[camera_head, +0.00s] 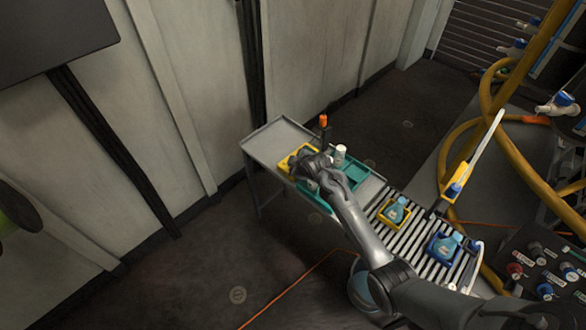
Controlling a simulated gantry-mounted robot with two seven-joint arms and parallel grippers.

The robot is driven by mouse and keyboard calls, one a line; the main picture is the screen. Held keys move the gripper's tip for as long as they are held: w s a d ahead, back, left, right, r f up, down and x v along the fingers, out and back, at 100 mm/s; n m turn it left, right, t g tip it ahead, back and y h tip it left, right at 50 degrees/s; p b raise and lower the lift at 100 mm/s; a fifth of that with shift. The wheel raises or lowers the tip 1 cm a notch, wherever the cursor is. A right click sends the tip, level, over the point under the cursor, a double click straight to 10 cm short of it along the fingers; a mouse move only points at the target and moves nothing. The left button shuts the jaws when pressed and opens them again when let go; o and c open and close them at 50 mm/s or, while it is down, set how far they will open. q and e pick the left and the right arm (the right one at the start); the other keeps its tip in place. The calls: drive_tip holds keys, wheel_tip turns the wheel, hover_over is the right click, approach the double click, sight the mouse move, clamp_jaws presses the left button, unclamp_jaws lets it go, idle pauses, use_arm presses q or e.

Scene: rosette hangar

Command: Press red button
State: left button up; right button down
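A dark control panel (556,255) with several knobs or buttons and small labels is at the lower right edge. A small red button (515,270) sits at the panel's left side, and nothing covers it. My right arm comes in from the lower right and reaches across the conveyor. My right gripper (309,163) is over the teal and yellow trays at the table's far end, well away from the panel. Its fingers are too small and dark to tell whether they are open or shut. My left gripper is not in view.
A roller conveyor (402,214) carries a yellow tray and a blue tray (430,255), each with a bottle. A teal tray (357,174) and a white-capped bottle (340,153) are near my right gripper. Yellow hoses (520,160) hang above the panel. The floor at left is clear.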

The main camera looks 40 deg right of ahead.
idle(0.4)
drive_tip(key=shift+f, duration=0.5)
idle(0.3)
drive_tip(key=shift+r, duration=0.15)
drive_tip(key=shift+r+p, duration=0.65)
drive_tip(key=shift+p, duration=0.25)
drive_tip(key=shift+r, duration=0.15)
drive_tip(key=shift+p, duration=0.3)
drive_tip(key=shift+r, duration=0.3)
wheel_tip(320, 180, up, 4)
drive_tip(key=p, duration=0.5)
drive_tip(key=shift+r, duration=0.2)
